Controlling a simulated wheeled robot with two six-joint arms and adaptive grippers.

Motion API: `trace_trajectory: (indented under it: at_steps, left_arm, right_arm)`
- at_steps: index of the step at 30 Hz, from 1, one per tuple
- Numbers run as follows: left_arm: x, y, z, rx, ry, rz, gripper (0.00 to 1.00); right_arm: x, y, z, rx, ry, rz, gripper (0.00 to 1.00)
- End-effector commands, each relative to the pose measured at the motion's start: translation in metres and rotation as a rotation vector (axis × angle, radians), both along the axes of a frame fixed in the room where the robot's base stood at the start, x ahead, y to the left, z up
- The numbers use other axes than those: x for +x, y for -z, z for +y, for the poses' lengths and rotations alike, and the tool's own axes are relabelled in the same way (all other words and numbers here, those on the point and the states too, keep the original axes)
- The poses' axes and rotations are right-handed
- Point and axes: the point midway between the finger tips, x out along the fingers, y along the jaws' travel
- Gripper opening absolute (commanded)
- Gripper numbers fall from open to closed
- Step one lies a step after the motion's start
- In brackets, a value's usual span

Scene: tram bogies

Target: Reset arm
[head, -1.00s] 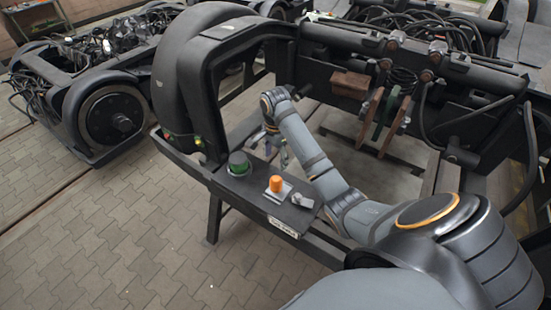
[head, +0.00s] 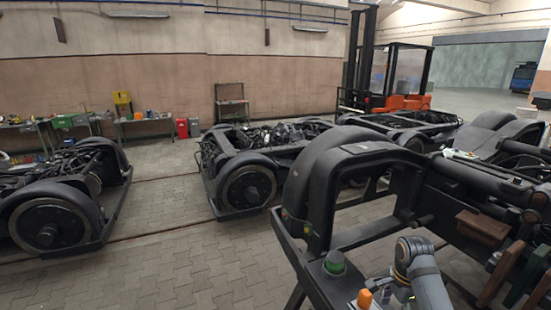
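My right arm (head: 424,278) shows at the bottom right of the head view, cut off by the lower edge. Its gripper (head: 400,292) is small and partly hidden below the wrist, beside the bogie frame, so I cannot tell whether it is open or shut. My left arm and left gripper are out of view.
The near bogie (head: 330,190) fills the right side, close to my arm. Other bogies (head: 245,165) stand behind and at the left (head: 60,205). An orange and black forklift (head: 395,80) stands at the back. Bare paved floor (head: 190,255) lies at the lower left.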

Motion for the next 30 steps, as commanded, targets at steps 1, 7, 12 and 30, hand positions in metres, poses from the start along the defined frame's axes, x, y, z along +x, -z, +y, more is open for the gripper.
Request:
trace_trajectory:
  at_steps: [1, 7, 12, 30]
  left_arm:
    - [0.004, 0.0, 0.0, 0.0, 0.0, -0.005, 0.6]
    - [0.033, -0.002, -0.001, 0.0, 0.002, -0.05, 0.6]
    - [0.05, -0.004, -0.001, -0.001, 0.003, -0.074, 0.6]
    - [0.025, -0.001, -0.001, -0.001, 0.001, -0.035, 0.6]
  right_arm:
    - [0.0, 0.0, 0.0, 0.0, -0.002, -0.001, 0.65]
    - [-0.022, 0.025, 0.013, -0.025, -0.199, -0.03, 0.65]
    - [-0.046, 0.044, 0.026, -0.053, -0.405, -0.06, 0.65]
    - [-0.164, 0.065, 0.071, -0.218, -1.261, -0.175, 0.65]
